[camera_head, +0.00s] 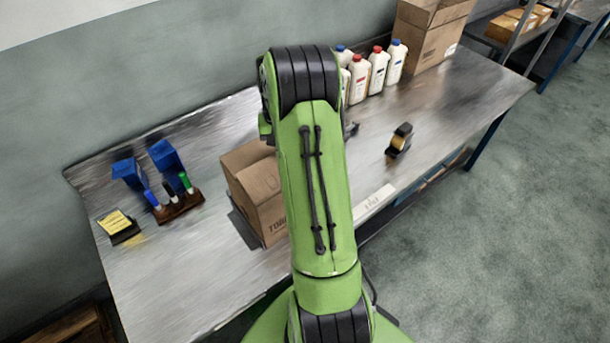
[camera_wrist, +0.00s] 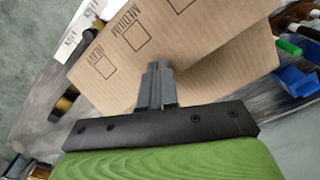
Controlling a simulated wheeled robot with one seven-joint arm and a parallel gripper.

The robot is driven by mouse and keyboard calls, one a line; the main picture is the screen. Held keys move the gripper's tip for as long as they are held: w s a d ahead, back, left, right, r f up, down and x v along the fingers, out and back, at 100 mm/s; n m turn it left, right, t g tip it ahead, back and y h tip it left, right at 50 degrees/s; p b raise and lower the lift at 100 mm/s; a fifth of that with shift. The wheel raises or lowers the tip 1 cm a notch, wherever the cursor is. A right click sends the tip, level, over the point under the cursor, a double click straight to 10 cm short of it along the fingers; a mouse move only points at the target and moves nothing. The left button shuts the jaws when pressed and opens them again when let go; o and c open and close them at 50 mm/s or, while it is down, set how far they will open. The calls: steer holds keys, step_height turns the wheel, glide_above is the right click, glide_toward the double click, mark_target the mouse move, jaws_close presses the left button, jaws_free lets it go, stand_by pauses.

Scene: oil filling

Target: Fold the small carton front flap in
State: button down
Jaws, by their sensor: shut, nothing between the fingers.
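The small carton (camera_head: 259,190) stands on the metal table, left of my green arm, which hides its right part in the head view. In the wrist view the carton (camera_wrist: 150,50) fills the middle, with a printed panel reading "MEDIUM" and "HEAVY" beside a plain cardboard panel. My gripper (camera_wrist: 157,75) shows in the wrist view, shut and empty, its fingertips in front of the cardboard. I cannot tell whether they touch it. The arm hides the gripper in the head view. Which panel is the front flap is not clear.
Several white bottles (camera_head: 377,70) and a larger carton (camera_head: 426,35) stand at the back right. A tape dispenser (camera_head: 399,140) sits right of my arm. The table's front left is clear.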

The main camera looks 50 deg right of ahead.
steer(key=shift+s+f, duration=0.1)
steer(key=shift+f+b, duration=1.1)
steer(key=shift+f, duration=0.25)
steer(key=shift+r, duration=0.1)
step_height(320, 180, up, 11)
steer(key=p, duration=0.7)
